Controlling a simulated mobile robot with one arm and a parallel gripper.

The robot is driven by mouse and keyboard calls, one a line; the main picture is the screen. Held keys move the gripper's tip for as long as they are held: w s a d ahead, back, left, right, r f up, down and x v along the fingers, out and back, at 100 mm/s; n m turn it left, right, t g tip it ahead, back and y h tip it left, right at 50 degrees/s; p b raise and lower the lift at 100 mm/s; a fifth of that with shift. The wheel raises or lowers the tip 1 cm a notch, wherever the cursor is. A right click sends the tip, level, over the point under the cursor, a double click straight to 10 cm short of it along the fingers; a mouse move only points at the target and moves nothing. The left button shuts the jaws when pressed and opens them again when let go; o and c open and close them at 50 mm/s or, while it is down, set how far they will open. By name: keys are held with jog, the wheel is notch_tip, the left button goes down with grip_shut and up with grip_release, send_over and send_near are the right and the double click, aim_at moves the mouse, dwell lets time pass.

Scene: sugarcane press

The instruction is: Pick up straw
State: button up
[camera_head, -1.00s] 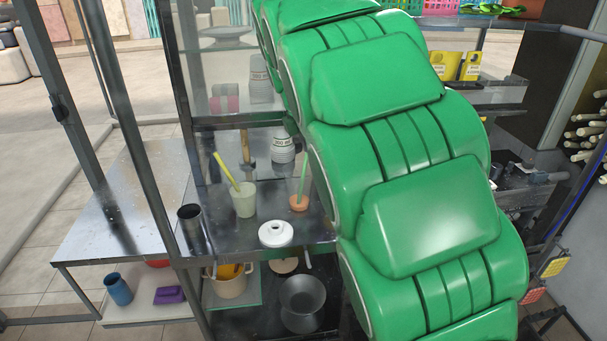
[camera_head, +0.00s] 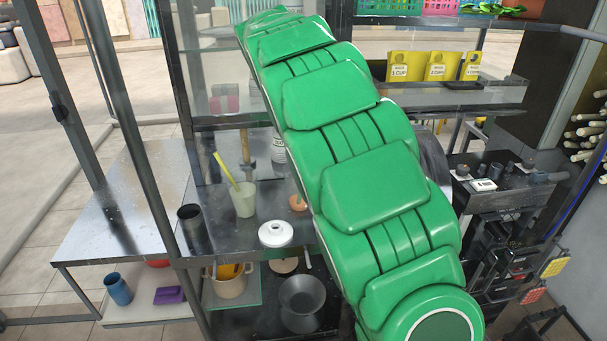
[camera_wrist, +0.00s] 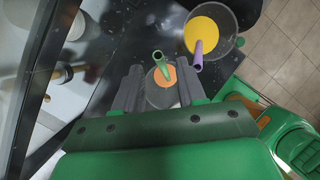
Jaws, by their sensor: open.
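In the wrist view my gripper (camera_wrist: 160,73) is open, its two dark fingers on either side of a green straw (camera_wrist: 162,60). The straw stands in a clear cup with orange drink (camera_wrist: 161,77), its open end toward the camera. I cannot tell whether a finger touches it. A purple straw (camera_wrist: 198,52) stands in a cup of yellow drink (camera_wrist: 206,28) at upper right. In the head view a yellow straw (camera_head: 226,170) leans in a pale cup (camera_head: 244,201). The orange drink (camera_head: 298,203) shows partly beside my green arm, which hides my gripper there.
A white lid-like object (camera_head: 275,234) and a dark metal cup (camera_head: 190,216) stand near the pale cup. A metal frame post (camera_head: 140,170) rises at left. The metal side table (camera_head: 110,225) has bare room. Yellow cards (camera_head: 436,66) stand on the right shelf.

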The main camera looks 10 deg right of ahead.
jog(key=x, duration=0.4)
jog(key=shift+d+f, duration=0.1)
jog(key=shift+f, duration=0.1)
grip_shut()
